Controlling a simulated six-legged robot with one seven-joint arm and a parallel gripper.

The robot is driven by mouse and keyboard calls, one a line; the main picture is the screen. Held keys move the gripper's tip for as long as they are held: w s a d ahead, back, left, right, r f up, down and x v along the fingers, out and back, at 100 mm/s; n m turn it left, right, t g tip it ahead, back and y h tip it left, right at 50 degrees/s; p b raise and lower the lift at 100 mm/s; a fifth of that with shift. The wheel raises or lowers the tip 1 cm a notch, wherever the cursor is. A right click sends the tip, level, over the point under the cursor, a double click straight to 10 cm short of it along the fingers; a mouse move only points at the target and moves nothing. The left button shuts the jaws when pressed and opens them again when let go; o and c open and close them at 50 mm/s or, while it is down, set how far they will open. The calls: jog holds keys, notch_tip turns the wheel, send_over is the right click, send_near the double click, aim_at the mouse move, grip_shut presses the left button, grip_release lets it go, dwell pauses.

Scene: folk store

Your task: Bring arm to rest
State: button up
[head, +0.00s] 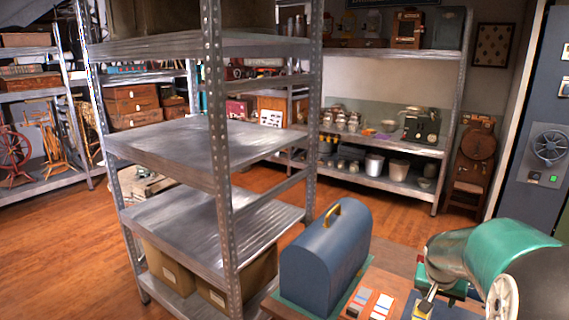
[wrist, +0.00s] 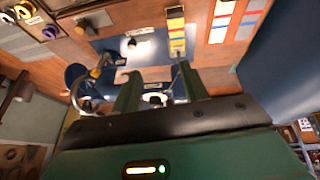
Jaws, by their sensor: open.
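My arm, with a green cover and a large pale wheel-like joint, shows at the lower right of the head view. In the wrist view my gripper (wrist: 157,74) has two green fingers standing well apart, above a tabletop with small items. Nothing is clearly held between them; a small round white-and-dark item shows in the gap, and I cannot tell how far below it lies. In the head view the gripper end is mostly hidden by the arm.
A blue domed toolbox (head: 325,255) with a yellow handle stands left of my arm; coloured cards (head: 371,303) lie beside it. A metal shelf rack (head: 190,150) stands farther left. Wooden floor (head: 70,240) is open at left. A dark blue cabinet (head: 540,150) stands at right.

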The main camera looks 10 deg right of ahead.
jog(key=a+r+n+t, duration=0.1)
jog(key=a+r+n, duration=0.15)
jog(key=a, duration=0.45)
jog(key=a+r+n, duration=0.1)
jog(key=a+r, duration=0.3)
jog(key=a, duration=0.3)
jog(key=s+a+r+n+t+y, duration=0.1)
jog(key=s+a+r+n+y, duration=0.1)
jog(key=s+a, duration=0.4)
jog(key=s+a+r+n+t+y, duration=0.1)
jog(key=s+a, duration=0.5)
jog(key=a, duration=0.9)
jog(key=r+n+y, duration=0.1)
jog(key=n, duration=0.1)
jog(key=shift+s+r+n, duration=0.3)
jog(key=shift+s+n, duration=0.05)
jog(key=shift+s, duration=0.05)
jog(key=shift+a, duration=0.1)
jog(key=shift+c, duration=0.8)
jog(key=shift+d, duration=0.25)
